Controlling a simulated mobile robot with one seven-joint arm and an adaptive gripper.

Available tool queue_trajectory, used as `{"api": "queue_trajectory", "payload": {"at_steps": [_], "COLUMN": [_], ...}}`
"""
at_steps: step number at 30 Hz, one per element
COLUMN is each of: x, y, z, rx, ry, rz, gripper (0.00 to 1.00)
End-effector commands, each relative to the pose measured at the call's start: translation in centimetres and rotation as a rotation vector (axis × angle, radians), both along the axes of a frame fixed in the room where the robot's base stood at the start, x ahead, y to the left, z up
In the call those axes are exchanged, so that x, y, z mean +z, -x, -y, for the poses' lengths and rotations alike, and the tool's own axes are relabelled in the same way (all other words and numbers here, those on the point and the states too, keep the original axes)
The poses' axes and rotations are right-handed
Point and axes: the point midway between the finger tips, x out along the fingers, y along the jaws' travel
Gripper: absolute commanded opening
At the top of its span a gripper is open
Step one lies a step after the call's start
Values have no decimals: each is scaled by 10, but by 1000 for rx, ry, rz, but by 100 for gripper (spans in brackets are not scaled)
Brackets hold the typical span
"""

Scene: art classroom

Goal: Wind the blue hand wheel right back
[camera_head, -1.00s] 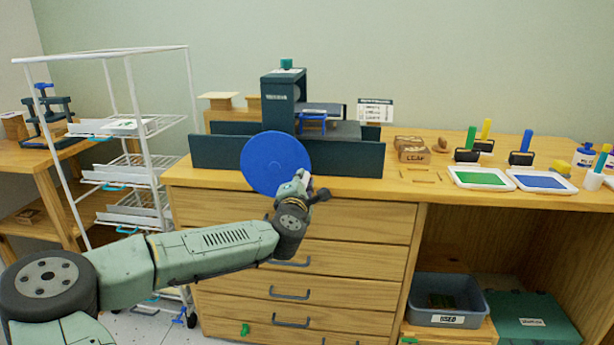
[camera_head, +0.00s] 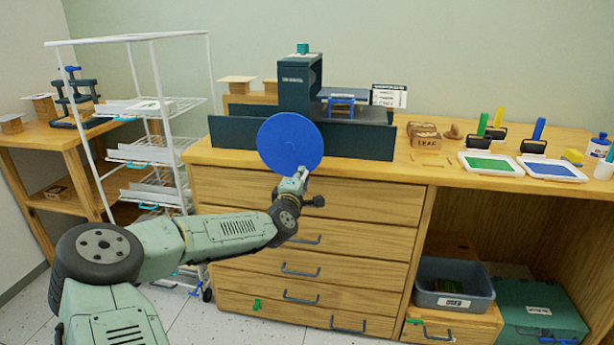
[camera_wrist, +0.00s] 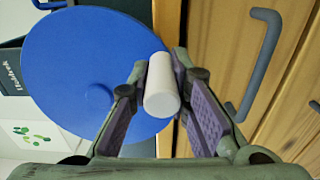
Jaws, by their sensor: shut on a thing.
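The blue hand wheel (camera_head: 290,143) is a flat round disc on the front of a dark press (camera_head: 299,85) on the wooden bench. In the wrist view the wheel (camera_wrist: 75,60) fills the upper left, with a white cylindrical handle (camera_wrist: 162,88) near its edge. My gripper (camera_head: 301,178) is at the wheel's lower edge in the head view. In the wrist view my gripper (camera_wrist: 163,72) has its two fingers on either side of the white handle, shut on it. The handle is hidden by my gripper in the head view.
Drawers with handles (camera_head: 300,270) lie just below my gripper. A white wire rack (camera_head: 150,150) stands at left. On the bench at right are a leaf block (camera_head: 425,142), a green ink tray (camera_head: 490,165) and a blue ink tray (camera_head: 551,169).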

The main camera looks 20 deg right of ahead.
Motion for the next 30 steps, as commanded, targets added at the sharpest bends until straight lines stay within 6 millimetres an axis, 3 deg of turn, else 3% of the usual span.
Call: {"api": "queue_trajectory", "payload": {"at_steps": [6, 26, 27, 30], "x": [-10, -12, -12, -12], "y": [-2, -5, -5, -5], "z": [-4, -7, -7, -7], "rx": [-9, -8, -8, -8], "ry": [-87, -128, -128, -128], "rz": [43, 73, 73, 73], "gripper": [0, 0, 21, 27]}}
